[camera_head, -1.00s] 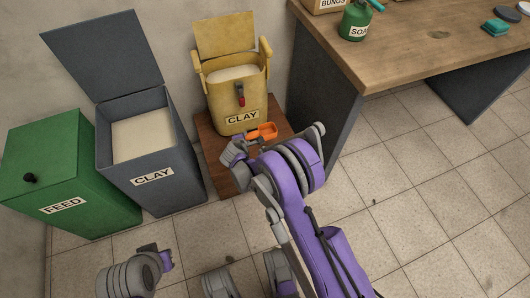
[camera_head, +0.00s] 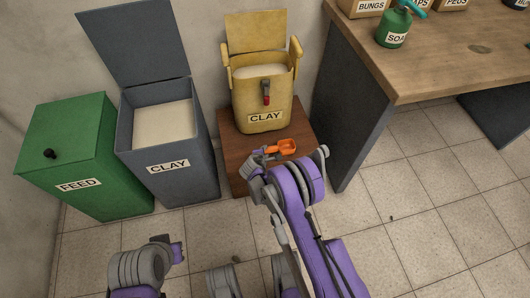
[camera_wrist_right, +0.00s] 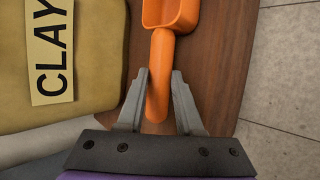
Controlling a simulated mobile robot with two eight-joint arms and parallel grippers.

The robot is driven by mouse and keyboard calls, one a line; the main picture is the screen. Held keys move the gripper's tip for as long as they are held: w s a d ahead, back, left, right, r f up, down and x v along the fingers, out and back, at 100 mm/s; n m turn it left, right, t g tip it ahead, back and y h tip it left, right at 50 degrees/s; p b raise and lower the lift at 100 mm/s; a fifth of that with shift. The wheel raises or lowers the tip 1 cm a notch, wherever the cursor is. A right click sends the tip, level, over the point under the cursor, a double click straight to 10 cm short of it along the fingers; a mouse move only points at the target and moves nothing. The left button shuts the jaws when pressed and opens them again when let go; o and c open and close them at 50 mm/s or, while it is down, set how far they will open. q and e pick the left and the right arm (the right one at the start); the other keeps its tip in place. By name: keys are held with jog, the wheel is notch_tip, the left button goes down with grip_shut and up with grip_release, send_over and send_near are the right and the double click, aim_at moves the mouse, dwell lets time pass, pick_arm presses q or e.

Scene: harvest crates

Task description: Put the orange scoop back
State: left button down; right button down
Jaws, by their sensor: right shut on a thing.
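The orange scoop (camera_head: 281,147) is in front of the yellow CLAY bin (camera_head: 243,105), over its brown wooden stand (camera_head: 228,150). My right gripper (camera_head: 262,157) is shut on the scoop's handle. In the right wrist view the handle (camera_wrist_right: 159,95) lies between the two grey fingers, and the scoop's bowl (camera_wrist_right: 172,14) is cut off by the top edge. I cannot tell how high the scoop is above the stand. The yellow bin's lid is up, with pale clay (camera_head: 262,71) inside. A small dark fitting with a red tip (camera_head: 266,94) is on its front.
A grey CLAY bin (camera_head: 190,170) with its lid up stands left of the stand. A lidded green FEED bin (camera_head: 100,190) is further left. Tiled floor in front is clear.

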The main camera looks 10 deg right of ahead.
jog(key=c, duration=0.6)
grip_release()
jog(key=shift+f, duration=0.1)
jog(key=shift+o, duration=0.2)
